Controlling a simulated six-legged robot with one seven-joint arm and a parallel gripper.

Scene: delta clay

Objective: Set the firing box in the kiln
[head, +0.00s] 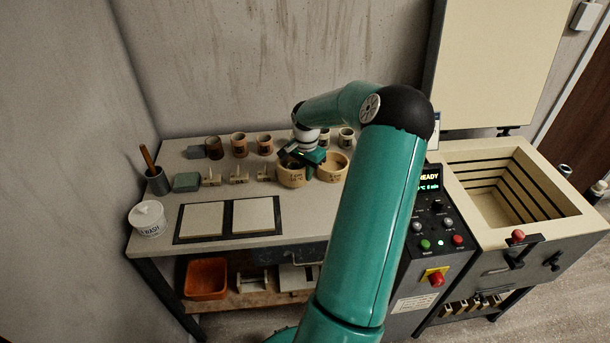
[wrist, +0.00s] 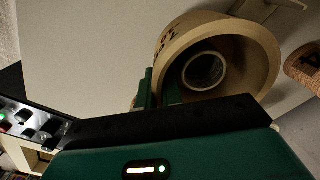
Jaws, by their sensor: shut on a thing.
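The firing box is a tan round bowl-like vessel (head: 291,176) with dark lettering, on the worktable; a similar tan bowl (head: 332,167) stands just to its right. My gripper (head: 305,158) is over them. In the wrist view, my gripper (wrist: 160,90) is shut on the side wall of the lettered firing box (wrist: 245,35), with one finger inside and one outside. A pale round cup or ring (wrist: 203,70) lies inside it. I cannot tell whether the box is lifted. The kiln (head: 560,224) stands at the right, its lid (head: 485,60) raised and its chamber looking empty.
The control panel (head: 431,205) reads READY and stands between table and kiln. Several cups (head: 238,145) line the table's back. Two pale slabs (head: 252,215), a white wash tub (head: 148,220) and a tool pot (head: 157,181) are at the left. My arm hides the table's right end.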

